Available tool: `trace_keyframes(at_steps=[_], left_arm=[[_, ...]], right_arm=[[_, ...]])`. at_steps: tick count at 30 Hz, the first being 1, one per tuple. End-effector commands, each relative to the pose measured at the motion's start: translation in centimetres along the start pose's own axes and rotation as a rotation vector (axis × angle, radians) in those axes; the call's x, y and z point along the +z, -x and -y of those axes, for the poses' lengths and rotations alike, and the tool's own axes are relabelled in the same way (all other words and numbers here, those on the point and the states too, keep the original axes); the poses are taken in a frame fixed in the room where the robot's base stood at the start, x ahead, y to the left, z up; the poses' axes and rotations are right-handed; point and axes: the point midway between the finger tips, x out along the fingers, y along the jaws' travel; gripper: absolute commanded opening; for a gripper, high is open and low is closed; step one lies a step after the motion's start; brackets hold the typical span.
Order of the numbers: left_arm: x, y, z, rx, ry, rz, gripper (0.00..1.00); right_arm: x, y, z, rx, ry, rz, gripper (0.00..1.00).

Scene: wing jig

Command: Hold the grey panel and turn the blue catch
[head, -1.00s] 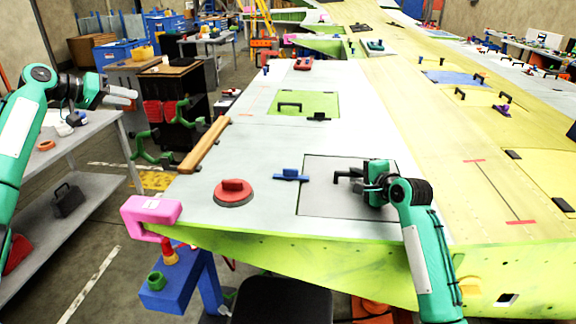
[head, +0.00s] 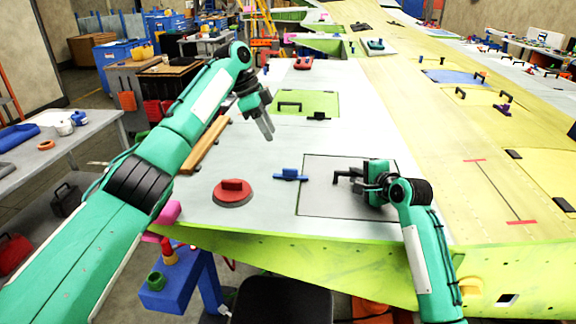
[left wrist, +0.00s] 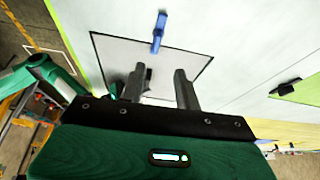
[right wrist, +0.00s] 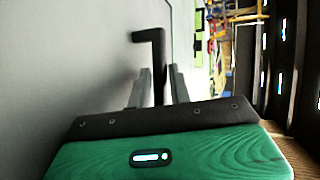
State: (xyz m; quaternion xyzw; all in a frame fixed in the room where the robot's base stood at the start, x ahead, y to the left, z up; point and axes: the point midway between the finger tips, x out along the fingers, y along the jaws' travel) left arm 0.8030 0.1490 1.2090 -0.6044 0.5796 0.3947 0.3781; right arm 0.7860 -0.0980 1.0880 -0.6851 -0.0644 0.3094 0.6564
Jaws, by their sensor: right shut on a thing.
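The grey panel (head: 325,200) lies flat in the white wing skin, with a black handle (head: 345,175) on it. The blue catch (head: 290,175) lies across the panel's left edge, partly over the panel. My right gripper (head: 364,181) is shut on the black handle, which shows between its fingers in the right wrist view (right wrist: 158,60). My left gripper (head: 266,132) is open and empty, above the wing to the upper left of the catch. In the left wrist view, the blue catch (left wrist: 159,33) lies beyond the parted fingers (left wrist: 160,88).
A red knob (head: 232,190) stands left of the panel. A green panel (head: 303,103) with a black handle lies behind. A wooden bar (head: 205,145) and a pink clamp (head: 170,212) sit at the wing's left edge, partly behind my left arm. The skin around the catch is clear.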

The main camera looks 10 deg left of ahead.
Motion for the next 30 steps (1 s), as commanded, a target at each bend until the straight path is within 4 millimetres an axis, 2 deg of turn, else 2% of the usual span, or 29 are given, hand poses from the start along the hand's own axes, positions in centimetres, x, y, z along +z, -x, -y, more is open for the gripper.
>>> trace_keyframes(at_steps=[3,8,21,30], left_arm=[[-0.8,-0.6,-0.3,0.016,-0.036,0.021,0.33],[-0.8,-2.4,-0.4,0.02,-0.042,0.025,0.33],[-0.6,-10.5,-0.5,0.018,-0.038,0.023,0.33],[-0.5,-12.4,-0.5,0.016,-0.039,0.023,0.33]], right_arm=[[-0.1,0.0,-0.2,0.005,0.002,-0.001,0.0],[-0.1,0.0,-0.2,0.005,0.002,-0.001,0.0],[-0.1,0.0,-0.1,0.004,0.002,-0.001,0.0],[-0.1,0.0,-0.1,0.003,0.002,-0.001,0.0]])
